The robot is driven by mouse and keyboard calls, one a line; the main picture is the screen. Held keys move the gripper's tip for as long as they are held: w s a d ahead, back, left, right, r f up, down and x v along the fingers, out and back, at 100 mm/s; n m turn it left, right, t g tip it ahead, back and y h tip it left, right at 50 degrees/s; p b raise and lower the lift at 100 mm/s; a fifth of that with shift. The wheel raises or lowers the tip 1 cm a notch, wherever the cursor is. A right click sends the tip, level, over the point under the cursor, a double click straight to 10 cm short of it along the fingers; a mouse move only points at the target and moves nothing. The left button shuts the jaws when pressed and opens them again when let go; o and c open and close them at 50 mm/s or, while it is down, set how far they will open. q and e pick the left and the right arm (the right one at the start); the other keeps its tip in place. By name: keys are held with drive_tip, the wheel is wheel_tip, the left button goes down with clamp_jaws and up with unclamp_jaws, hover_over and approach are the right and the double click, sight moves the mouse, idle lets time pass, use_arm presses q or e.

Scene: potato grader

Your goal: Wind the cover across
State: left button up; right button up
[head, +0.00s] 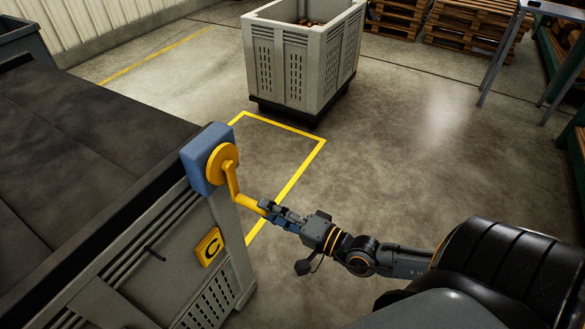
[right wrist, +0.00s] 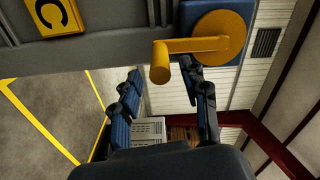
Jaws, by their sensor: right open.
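A dark cover (head: 75,130) lies over the top of a big grey box (head: 215,285) on the left. My left gripper is not in view.
A yellow plate with a C mark (head: 208,246) is on the box's side below the crank. A grey crate (head: 300,60) stands beyond a yellow floor line (head: 300,175). Wooden pallets (head: 465,30) are stacked at the back. The floor in the middle is clear.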

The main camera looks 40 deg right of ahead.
drive_tip(key=v, duration=0.6)
drive_tip(key=shift+s, duration=0.1)
idle(0.4)
